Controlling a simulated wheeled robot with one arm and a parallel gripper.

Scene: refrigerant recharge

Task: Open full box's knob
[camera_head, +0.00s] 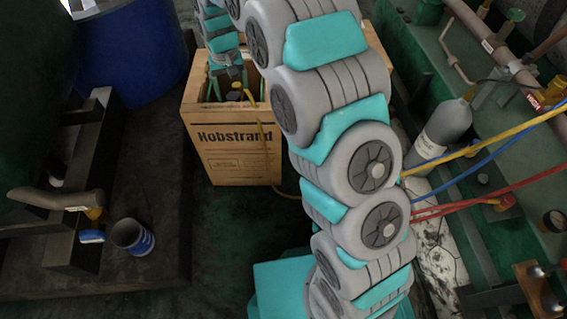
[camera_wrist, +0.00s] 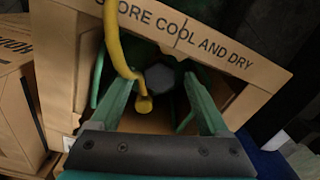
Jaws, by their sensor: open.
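A dark, faceted knob (camera_wrist: 160,78) sits inside the opening. A yellow hose (camera_wrist: 115,45) curves down to a yellow fitting (camera_wrist: 145,104) beside the knob. My gripper (camera_wrist: 159,80) is open, with its two green fingers on either side of the knob. Whether they touch it is unclear. In the head view my gripper (camera_head: 231,80) reaches down into the box, and the knob is hard to make out.
A second box (camera_wrist: 15,100) stands close by at the left in the wrist view. A blue barrel (camera_head: 130,45) is left of the boxes. A grey cylinder (camera_head: 447,122) and yellow, blue and red hoses (camera_head: 480,150) are at the right.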

